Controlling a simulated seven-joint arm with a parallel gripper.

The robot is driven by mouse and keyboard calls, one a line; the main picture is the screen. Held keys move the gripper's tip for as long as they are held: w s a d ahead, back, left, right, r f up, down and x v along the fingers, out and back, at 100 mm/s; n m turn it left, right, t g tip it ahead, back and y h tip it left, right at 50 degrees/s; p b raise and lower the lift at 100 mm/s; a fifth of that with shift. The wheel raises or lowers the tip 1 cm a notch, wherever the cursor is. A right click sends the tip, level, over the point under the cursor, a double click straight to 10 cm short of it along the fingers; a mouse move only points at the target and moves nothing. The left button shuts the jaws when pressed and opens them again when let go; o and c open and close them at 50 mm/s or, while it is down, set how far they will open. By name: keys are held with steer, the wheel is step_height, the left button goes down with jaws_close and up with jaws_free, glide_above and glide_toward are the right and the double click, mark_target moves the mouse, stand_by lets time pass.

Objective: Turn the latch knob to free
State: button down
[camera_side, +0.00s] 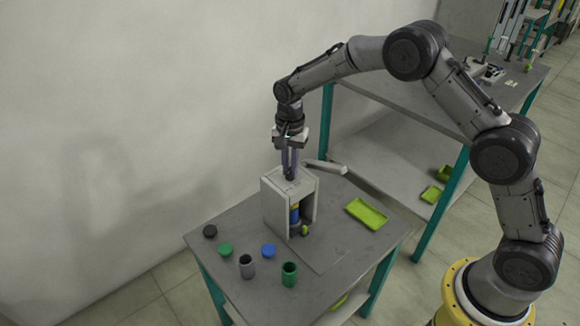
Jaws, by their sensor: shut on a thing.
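My gripper (290,174) points straight down over the top of a grey open-fronted box (271,208) on the table. Its fingers are shut on the latch knob at the box's top, and they hide the knob almost wholly. I cannot tell the knob's turn angle. Inside the box stands a blue and yellow bobbin-like piece (294,214), partly shaded. A small lime-green piece (304,230) sits low at the box's open front.
On the grey table (330,275) are black (210,231), green (225,249) and blue (268,250) discs, a grey cup (246,267) and a green cup (289,274). A lime tray (367,213) lies right of the box, a grey bar (325,167) behind.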

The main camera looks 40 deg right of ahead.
mark_target(290, 170)
steer(key=shift+r, duration=0.1)
steer(key=c, duration=0.9)
jaws_free()
step_height(290, 170, up, 14)
steer(key=shift+f, duration=0.1)
